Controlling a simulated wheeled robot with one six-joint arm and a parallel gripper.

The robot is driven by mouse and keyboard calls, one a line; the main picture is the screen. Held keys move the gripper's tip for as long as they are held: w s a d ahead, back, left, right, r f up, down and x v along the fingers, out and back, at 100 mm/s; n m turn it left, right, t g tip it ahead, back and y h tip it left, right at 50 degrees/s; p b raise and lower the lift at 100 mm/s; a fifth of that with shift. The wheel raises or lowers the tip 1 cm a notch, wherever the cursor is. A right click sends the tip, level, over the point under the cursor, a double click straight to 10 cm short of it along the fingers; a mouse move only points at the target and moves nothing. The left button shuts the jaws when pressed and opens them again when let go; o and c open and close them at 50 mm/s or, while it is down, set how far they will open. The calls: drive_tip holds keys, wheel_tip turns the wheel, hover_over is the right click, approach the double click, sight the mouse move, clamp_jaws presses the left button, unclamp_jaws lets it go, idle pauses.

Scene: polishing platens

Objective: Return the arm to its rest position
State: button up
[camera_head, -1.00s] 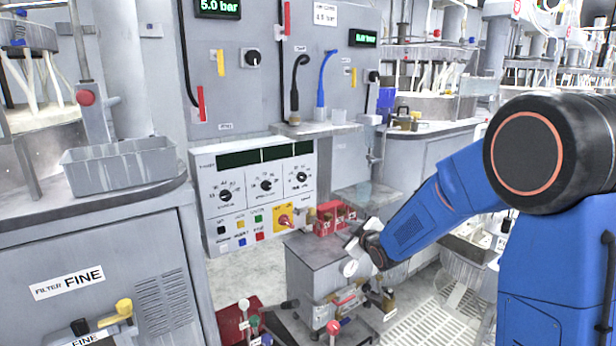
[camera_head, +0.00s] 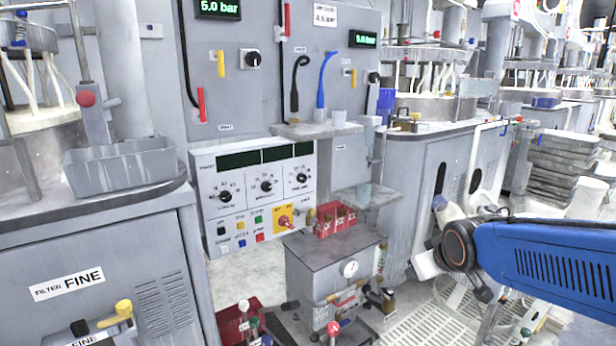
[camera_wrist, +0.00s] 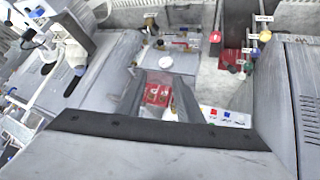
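My blue arm reaches in from the right edge of the head view, lying roughly level. My gripper (camera_head: 426,264) is at its left end, in free air right of the grey gauge cabinet (camera_head: 318,258). In the wrist view my gripper (camera_wrist: 158,84) shows two grey fingers set apart, with nothing held between them. The red bin (camera_wrist: 158,94) shows behind the gap, well beyond the fingers. The gripper's far side is hidden in the head view.
The grey cabinet carries a round gauge (camera_head: 349,268) and valves. A control panel (camera_head: 256,196) is on the left. Stacked grey slabs (camera_head: 562,165) stand at right, above the arm. A floor grate (camera_head: 425,328) lies below.

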drive_tip(key=s+d+f+m+g, duration=0.1)
drive_tip(key=s+f+m+g, duration=0.1)
drive_tip(key=s, duration=2)
drive_tip(key=shift+d+m+g, duration=0.4)
drive_tip(key=shift+m+g, duration=0.4)
drive_tip(key=shift+m, duration=0.1)
drive_tip(key=shift+f, duration=0.1)
